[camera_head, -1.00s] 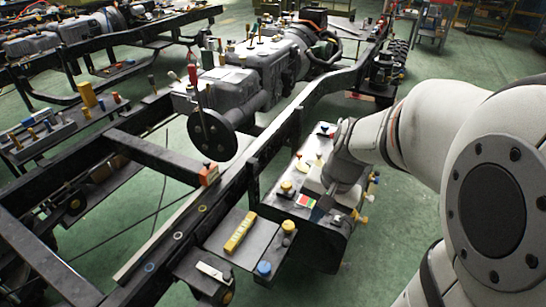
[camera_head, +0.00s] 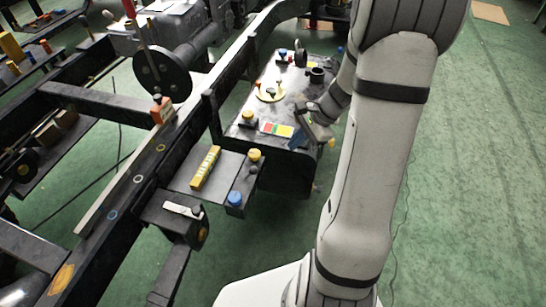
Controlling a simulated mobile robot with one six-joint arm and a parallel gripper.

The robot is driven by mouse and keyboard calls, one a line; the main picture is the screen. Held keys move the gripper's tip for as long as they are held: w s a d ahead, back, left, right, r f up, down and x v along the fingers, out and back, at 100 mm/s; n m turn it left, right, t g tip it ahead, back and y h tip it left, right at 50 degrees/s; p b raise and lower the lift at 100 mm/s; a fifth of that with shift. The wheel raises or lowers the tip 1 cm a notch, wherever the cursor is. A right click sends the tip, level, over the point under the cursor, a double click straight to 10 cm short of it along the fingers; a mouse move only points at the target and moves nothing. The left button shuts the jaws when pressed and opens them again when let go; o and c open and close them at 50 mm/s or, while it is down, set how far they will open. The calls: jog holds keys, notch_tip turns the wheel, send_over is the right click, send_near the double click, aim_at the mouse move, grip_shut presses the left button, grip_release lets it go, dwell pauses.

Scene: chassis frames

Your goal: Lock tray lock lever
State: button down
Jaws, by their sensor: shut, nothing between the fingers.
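A dark tray-like plate (camera_head: 183,178) is fixed beside the frame rail in the lower middle. It carries a yellow bar with dark lettering (camera_head: 205,167), a yellow knob (camera_head: 254,155) and a blue knob (camera_head: 235,198). A small white lever-like piece (camera_head: 182,209) lies on a dark bracket just left of the plate. I cannot tell for sure which part is the tray lock lever. My gripper (camera_head: 298,139) is shut and empty at the right part of the dark box behind the plate, apart from the lever-like piece. Its fingertips are small and contact is unclear.
The dark box (camera_head: 277,100) bears a red-yellow-green label (camera_head: 277,129), a round yellow-rimmed part (camera_head: 270,91) and several knobs. The long frame rail (camera_head: 150,165) runs diagonally on the left, with a dark disc (camera_head: 161,73) beyond it. Green floor at right is open.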

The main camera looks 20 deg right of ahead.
aim_at(249, 174)
jog(key=a+f+b, duration=0.2)
jog(key=a+f, duration=0.5)
jog(key=a, duration=0.1)
jog(key=shift+w+a+f, duration=0.15)
jog(key=shift+w+a, duration=0.2)
jog(key=shift+a, duration=0.05)
jog(key=shift+w+a+r+h+p, duration=0.1)
jog(key=shift+a+r+h+p, duration=0.15)
jog(key=shift+p, duration=0.7)
jog(key=shift+w+r+h+p, duration=0.15)
jog(key=shift+h+p, duration=0.1)
jog(key=shift+p, duration=0.45)
